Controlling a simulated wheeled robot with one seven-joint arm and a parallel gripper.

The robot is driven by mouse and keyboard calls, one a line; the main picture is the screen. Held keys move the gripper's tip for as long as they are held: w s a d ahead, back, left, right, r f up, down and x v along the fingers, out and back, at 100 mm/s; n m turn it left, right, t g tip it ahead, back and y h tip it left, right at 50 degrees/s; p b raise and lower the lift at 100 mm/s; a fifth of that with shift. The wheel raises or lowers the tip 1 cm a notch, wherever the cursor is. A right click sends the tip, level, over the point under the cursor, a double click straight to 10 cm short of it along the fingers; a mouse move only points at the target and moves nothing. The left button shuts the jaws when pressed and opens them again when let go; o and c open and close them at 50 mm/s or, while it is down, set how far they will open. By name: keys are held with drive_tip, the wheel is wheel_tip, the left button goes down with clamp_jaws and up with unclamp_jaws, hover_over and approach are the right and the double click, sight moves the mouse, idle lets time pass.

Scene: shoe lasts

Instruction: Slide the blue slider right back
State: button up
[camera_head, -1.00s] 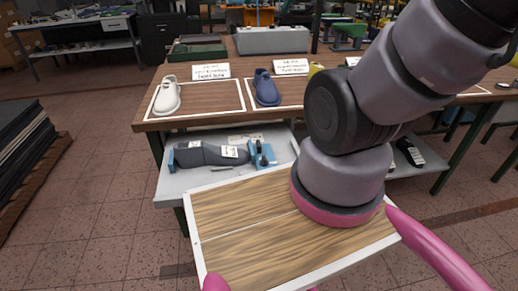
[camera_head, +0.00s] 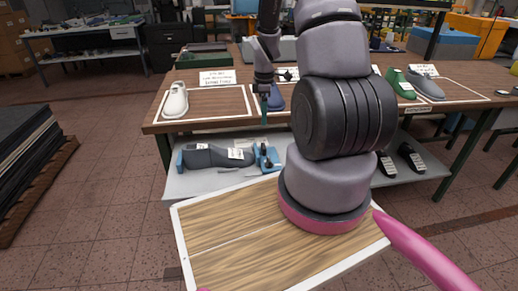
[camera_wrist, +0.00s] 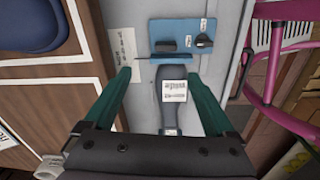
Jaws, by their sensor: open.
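The blue slider (camera_head: 268,157) is a blue block with dark knobs at the right end of a dark grey shoe last (camera_head: 208,155) on the grey shelf under the table. In the wrist view the blue slider (camera_wrist: 190,30) lies ahead of the fingertips, with a dark block and a black knob on it. The last (camera_wrist: 172,110) with its white label points down the picture between the fingers. My gripper (camera_wrist: 159,76) is open and empty, its two teal fingers on either side of the last. In the head view my gripper (camera_head: 264,110) hangs pointing down in front of the table edge.
The wooden table top (camera_head: 235,103) overhangs the shelf and holds a white shoe (camera_head: 176,100), a navy shoe (camera_head: 277,98) and green and grey ones. A pink frame (camera_wrist: 280,50) stands at the wrist view's right.

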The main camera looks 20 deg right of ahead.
drive_tip(key=n, duration=0.1)
hover_over(264, 146)
wheel_tip(264, 146, down, 5)
wheel_tip(264, 146, down, 10)
drive_tip(key=shift+w+f, duration=0.1)
